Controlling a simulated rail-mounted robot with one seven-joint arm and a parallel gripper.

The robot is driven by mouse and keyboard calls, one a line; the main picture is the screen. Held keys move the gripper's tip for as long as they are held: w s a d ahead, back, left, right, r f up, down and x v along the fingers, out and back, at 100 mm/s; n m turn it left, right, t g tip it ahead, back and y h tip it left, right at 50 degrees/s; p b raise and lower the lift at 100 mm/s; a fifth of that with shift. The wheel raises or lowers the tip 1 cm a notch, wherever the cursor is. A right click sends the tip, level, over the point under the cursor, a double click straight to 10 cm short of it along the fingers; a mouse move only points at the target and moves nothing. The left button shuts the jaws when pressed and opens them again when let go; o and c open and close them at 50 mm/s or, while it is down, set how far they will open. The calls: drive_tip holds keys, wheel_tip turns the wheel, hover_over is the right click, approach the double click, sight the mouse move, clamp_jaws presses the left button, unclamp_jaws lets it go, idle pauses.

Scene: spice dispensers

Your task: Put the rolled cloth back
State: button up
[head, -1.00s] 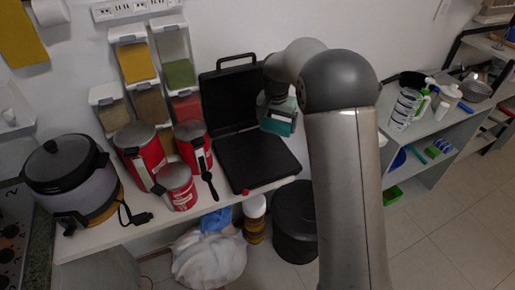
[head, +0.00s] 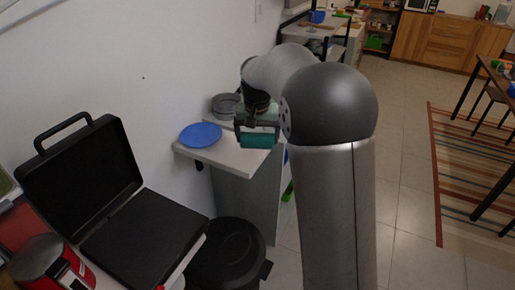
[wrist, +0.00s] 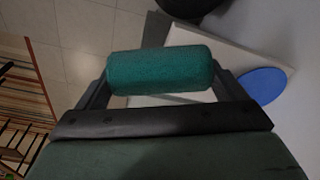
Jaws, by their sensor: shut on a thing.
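The rolled cloth is a teal-green cylinder (head: 258,141). It also shows lengthwise between the fingers in the wrist view (wrist: 160,71). My gripper (head: 257,132) is shut on it, one finger at each end of the roll, also in the wrist view (wrist: 162,76). In the head view the cloth appears over or in front of a small white-topped counter (head: 232,163). I cannot tell whether it touches the counter.
A blue plate (head: 201,135) and grey round pans (head: 226,106) are on the counter. An open black case (head: 140,235) stands at lower left, beside a black bin (head: 228,255). A red can (head: 45,265) is at the corner. Floor to the right is clear up to a striped rug (head: 470,180).

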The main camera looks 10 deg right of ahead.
drive_tip(key=w+f+p, duration=0.1)
drive_tip(key=w+f, duration=0.1)
drive_tip(key=w, duration=0.2)
drive_tip(key=w+a+f+p, duration=0.1)
drive_tip(key=w+f, duration=0.2)
drive_tip(key=w+f+p, duration=0.1)
drive_tip(key=w+f, duration=0.2)
drive_tip(key=w, duration=0.1)
drive_tip(key=shift+w+a, duration=0.15)
drive_tip(key=shift+w, duration=0.15)
drive_tip(key=shift+w+f+p, duration=0.35)
drive_tip(key=shift+w+f, duration=0.2)
drive_tip(key=shift+f, duration=1.7)
